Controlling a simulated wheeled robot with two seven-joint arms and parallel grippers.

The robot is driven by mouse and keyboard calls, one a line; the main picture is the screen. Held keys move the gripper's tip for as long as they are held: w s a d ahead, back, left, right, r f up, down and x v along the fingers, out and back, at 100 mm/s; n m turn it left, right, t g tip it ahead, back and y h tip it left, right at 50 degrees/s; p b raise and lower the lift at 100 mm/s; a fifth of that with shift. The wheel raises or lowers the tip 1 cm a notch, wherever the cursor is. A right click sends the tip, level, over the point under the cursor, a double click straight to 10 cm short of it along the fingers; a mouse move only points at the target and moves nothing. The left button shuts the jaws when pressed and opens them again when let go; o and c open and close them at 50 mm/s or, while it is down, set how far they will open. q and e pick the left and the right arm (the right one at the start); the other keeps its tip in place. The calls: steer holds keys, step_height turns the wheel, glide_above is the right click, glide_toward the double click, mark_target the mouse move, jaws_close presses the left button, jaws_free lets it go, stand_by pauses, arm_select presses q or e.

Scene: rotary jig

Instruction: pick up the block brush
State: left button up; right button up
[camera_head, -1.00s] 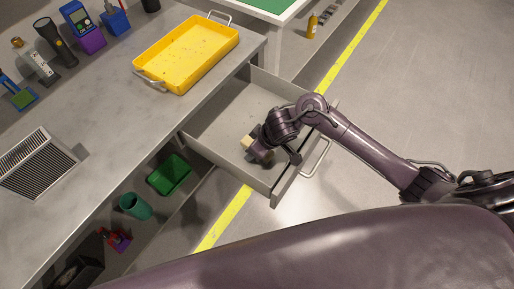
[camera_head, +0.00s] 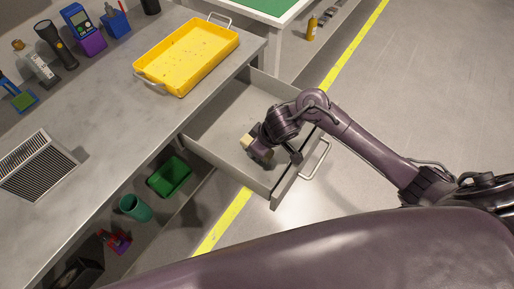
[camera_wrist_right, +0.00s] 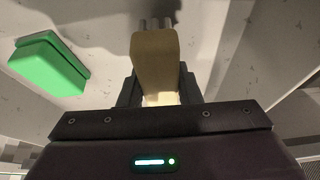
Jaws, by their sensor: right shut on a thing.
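The block brush, a tan wooden block (camera_wrist_right: 156,62), stands between the fingers of my right gripper (camera_wrist_right: 158,92) in the right wrist view. Grey prongs or bristles show past its far end. In the head view my right gripper (camera_head: 259,152) is low inside the open drawer (camera_head: 215,118), near its front corner. A small pale piece of the brush (camera_head: 246,141) shows beside the fingers; the gripper hides most of it. I cannot tell whether it touches the drawer floor. My left gripper is not in view.
The drawer front with its handle (camera_head: 316,160) stands out from the grey workbench (camera_head: 105,125). A yellow tray (camera_head: 160,84) lies on the bench above. A green bin (camera_head: 169,176) and a teal cup (camera_head: 135,207) sit on the shelf below. The rest of the drawer looks empty.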

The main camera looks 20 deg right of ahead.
step_height(320, 180, up, 19)
steer(key=p, duration=0.9)
steer(key=shift+f, duration=0.15)
